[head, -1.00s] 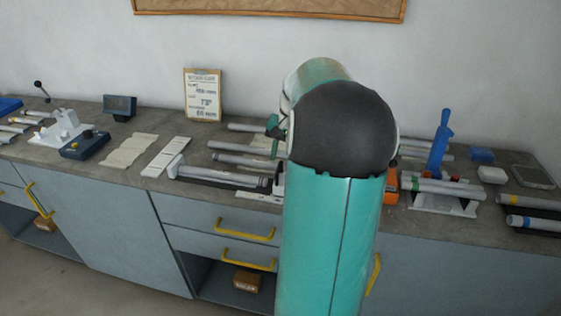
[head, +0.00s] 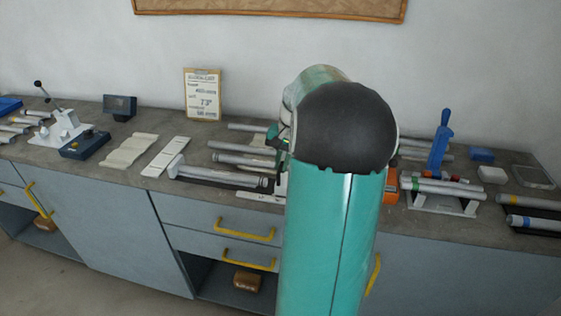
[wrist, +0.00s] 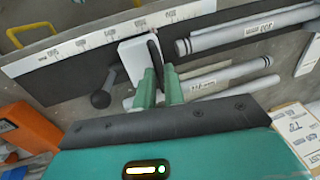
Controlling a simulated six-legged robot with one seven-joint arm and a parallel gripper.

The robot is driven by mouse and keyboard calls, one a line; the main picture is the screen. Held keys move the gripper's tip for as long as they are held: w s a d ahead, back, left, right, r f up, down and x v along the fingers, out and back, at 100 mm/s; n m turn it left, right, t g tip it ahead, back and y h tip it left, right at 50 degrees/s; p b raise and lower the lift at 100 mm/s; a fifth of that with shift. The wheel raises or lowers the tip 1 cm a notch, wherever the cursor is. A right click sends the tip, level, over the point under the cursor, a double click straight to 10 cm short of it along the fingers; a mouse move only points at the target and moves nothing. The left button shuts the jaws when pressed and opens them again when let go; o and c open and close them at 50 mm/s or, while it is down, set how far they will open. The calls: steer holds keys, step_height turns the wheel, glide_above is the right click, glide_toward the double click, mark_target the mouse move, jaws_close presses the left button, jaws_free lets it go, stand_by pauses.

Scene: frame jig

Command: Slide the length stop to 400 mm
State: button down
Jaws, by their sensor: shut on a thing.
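The length stop, a white block (wrist: 130,62) with a black upright plate, sits against the scale strip (wrist: 108,36) in the wrist view. A black ball-ended lever (wrist: 101,98) stands out from its near side. My gripper (wrist: 159,82) has its two green fingers close together at the stop's dark plate, shut on it. The exact contact is partly hidden by the fingers. The printed scale numbers are too small and blurred to read surely. In the head view my teal arm hides most of the stop; the jig's long rail (head: 222,181) shows to its left.
Grey tubes (wrist: 223,79) with labels lie beside the stop. An orange object (wrist: 25,128) is at the left and a paper list (wrist: 296,128) at the right. In the head view a sign (head: 202,95) stands at the back and a blue-handled tool (head: 440,145) at right.

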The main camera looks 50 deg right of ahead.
steer(key=s+d, duration=0.1)
steer(key=s, duration=0.3)
steer(key=s+d, duration=0.1)
steer(key=s, duration=0.1)
steer(key=shift+s+d, duration=0.1)
steer(key=shift+d, duration=0.25)
steer(key=c, duration=1.5)
jaws_free()
steer(key=shift+r, duration=0.1)
step_height(320, 180, up, 13)
steer(key=s+d, duration=0.1)
steer(key=s, duration=0.1)
steer(key=shift+s+r, duration=0.2)
